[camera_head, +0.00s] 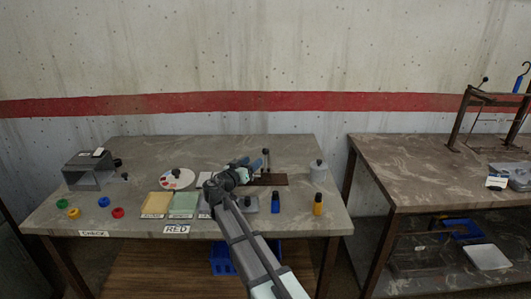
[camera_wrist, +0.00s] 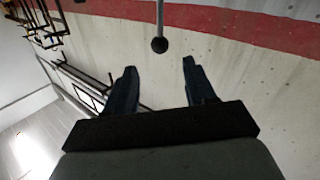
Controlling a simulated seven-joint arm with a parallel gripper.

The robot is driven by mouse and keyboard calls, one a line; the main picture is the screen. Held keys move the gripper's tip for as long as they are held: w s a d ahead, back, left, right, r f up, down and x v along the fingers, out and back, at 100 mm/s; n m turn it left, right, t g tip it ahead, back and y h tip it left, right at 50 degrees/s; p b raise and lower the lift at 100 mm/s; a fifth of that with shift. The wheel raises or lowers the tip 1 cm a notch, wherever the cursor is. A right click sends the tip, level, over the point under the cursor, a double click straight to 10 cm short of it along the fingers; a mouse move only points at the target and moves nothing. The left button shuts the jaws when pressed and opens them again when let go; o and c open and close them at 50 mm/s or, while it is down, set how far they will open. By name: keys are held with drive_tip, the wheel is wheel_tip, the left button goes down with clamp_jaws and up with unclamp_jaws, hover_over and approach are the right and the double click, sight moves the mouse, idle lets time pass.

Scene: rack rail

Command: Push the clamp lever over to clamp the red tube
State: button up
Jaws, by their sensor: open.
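The clamp lever (camera_head: 266,160) stands roughly upright, with a dark knob on top, at the back of a dark brown base plate (camera_head: 272,180) on the table. In the wrist view a grey rod with a dark round knob (camera_wrist: 159,45) comes down from the top edge. The knob appears in line with the gap between my fingers, apart from both fingertips. My gripper (camera_head: 250,163) is open and empty, close to the left of the lever in the head view. Its two dark blue fingers also show in the wrist view (camera_wrist: 158,70). I cannot make out a red tube; my arm hides part of the fixture.
Coloured pads, rings and a grey box (camera_head: 88,172) lie left. A label reading RED (camera_head: 176,229) is on the front edge.

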sight(265, 151)
drive_tip(key=x, duration=1)
drive_tip(key=shift+w+d, duration=0.1)
drive_tip(key=shift+w, duration=0.05)
clamp_jaws()
idle(0.4)
